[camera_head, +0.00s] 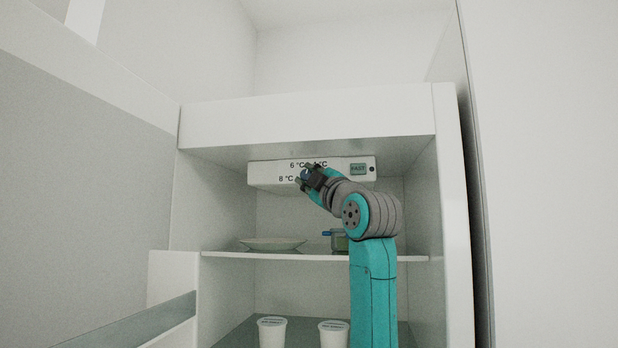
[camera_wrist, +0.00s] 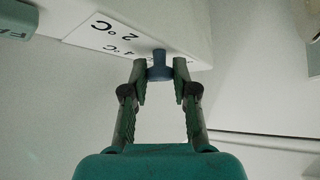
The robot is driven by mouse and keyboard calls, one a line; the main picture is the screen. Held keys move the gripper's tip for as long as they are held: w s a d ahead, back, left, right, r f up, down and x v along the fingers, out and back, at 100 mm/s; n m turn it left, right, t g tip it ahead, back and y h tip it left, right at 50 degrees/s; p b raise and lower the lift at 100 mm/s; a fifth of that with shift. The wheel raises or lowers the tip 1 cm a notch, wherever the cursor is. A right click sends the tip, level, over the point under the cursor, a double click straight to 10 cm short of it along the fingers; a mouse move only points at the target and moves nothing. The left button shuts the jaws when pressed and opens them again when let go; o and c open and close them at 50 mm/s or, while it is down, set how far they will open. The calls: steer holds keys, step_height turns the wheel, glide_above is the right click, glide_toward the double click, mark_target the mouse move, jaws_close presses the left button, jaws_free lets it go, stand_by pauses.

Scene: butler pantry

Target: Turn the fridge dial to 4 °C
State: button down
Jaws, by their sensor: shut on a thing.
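In the head view my gripper (camera_head: 304,175) covers most of the dial and part of the panel. The wrist view shows 2 °C and 4 °C upside down beside the dial. The dial's pointer cannot be made out.
A FAST button (camera_head: 358,169) sits at the panel's right. Below, a shelf (camera_head: 225,254) holds a plate (camera_head: 272,243) and a green-and-blue container (camera_head: 339,240) partly behind my arm. Two white cups (camera_head: 271,333) stand lower down. The fridge side wall (camera_head: 424,200) is close to the right.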

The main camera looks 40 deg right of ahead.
steer(key=shift+f+m+t+h, duration=0.1)
steer(key=shift+m+t+h, duration=0.3)
steer(key=shift+m+h, duration=0.7)
steer(key=c, duration=0.9)
jaws_free()
steer(key=v, duration=1.2)
